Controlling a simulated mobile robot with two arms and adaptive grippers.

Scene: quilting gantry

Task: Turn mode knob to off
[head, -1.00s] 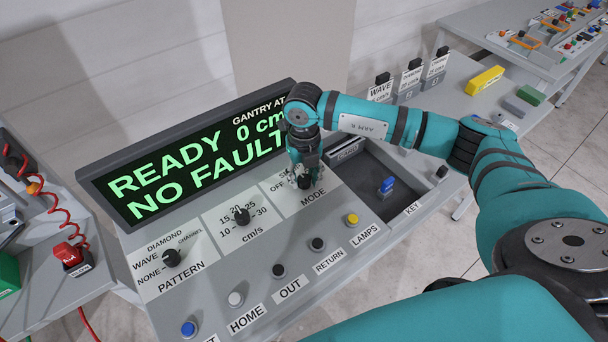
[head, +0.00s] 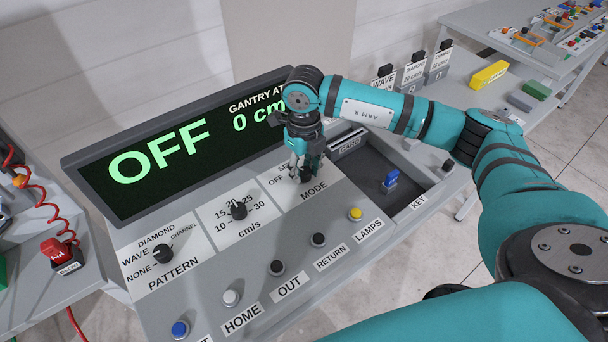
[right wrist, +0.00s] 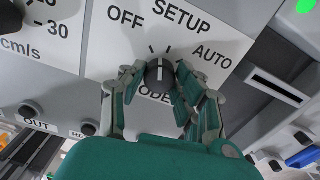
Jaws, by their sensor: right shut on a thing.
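The black mode knob (head: 306,175) sits on the white MODE plate at the right part of the sloped console. In the right wrist view the knob (right wrist: 158,75) lies below the OFF, SETUP and AUTO labels. My right gripper (right wrist: 159,80) is shut on it, one finger at each side. In the head view the right gripper (head: 301,168) comes down over the knob and hides part of its plate. The fingers partly cover the knob, so its exact pointing is hard to read. The display (head: 180,150) reads OFF and 0 cm. My left gripper is not in view.
The cm/s knob (head: 238,210) and pattern knob (head: 163,254) are to the left. Several push buttons line the console's front, including a yellow one (head: 355,214). A recessed tray with a blue-topped key (head: 391,179) lies to the right.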

